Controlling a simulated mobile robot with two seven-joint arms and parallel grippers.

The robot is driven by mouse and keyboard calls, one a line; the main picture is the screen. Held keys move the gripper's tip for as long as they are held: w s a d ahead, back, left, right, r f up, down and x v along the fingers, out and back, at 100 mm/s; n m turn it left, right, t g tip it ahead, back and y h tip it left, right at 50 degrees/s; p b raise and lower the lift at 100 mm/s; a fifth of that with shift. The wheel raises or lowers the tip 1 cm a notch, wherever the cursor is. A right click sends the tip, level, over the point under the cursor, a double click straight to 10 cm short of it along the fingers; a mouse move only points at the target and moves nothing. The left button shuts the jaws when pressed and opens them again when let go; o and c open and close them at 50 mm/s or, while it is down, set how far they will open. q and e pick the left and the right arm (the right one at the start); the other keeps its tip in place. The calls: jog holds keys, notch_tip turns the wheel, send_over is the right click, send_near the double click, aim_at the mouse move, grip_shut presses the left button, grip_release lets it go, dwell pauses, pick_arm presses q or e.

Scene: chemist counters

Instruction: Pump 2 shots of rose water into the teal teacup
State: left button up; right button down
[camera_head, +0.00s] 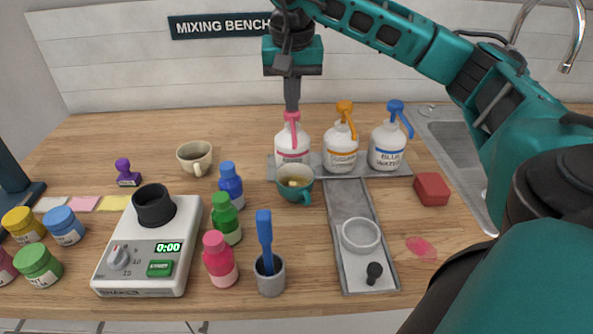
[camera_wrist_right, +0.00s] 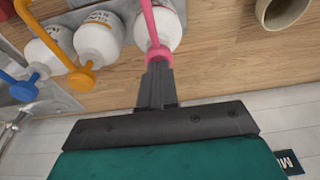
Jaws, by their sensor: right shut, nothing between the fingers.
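The teal teacup (camera_head: 307,189) stands upright in front of the pink-topped white pump bottle (camera_head: 290,154), with something pale yellow inside. That bottle's pink pump head (camera_head: 291,117) has a spout pointing forward toward the cup; its label is not readable. My right gripper (camera_head: 291,107) points down, shut and empty, right over the pink pump head. In the right wrist view, the fingertips (camera_wrist_right: 158,66) meet or nearly meet the pink pump head (camera_wrist_right: 158,53); I cannot tell if they press it. My left gripper is not in view.
An orange-pump bottle (camera_head: 340,155) and a blue-pump bottle (camera_head: 387,150) stand to the right on the same grey tray (camera_head: 405,171). The sink (camera_head: 458,150) lies at right.

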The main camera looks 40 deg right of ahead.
jog(key=shift+f, duration=0.1)
jog(key=shift+p+v, duration=1.15)
jog(key=shift+p, duration=0.1)
jog(key=shift+w+d+r, duration=0.15)
jog(key=shift+r, duration=0.1)
jog(key=p+v, duration=0.2)
jog(key=shift+w+d+r+p, duration=0.15)
jog(key=shift+w+r+p, duration=0.05)
jog(key=shift+r+p, duration=0.15)
jog(key=shift+r, duration=0.7)
jog(key=shift+v, duration=0.95)
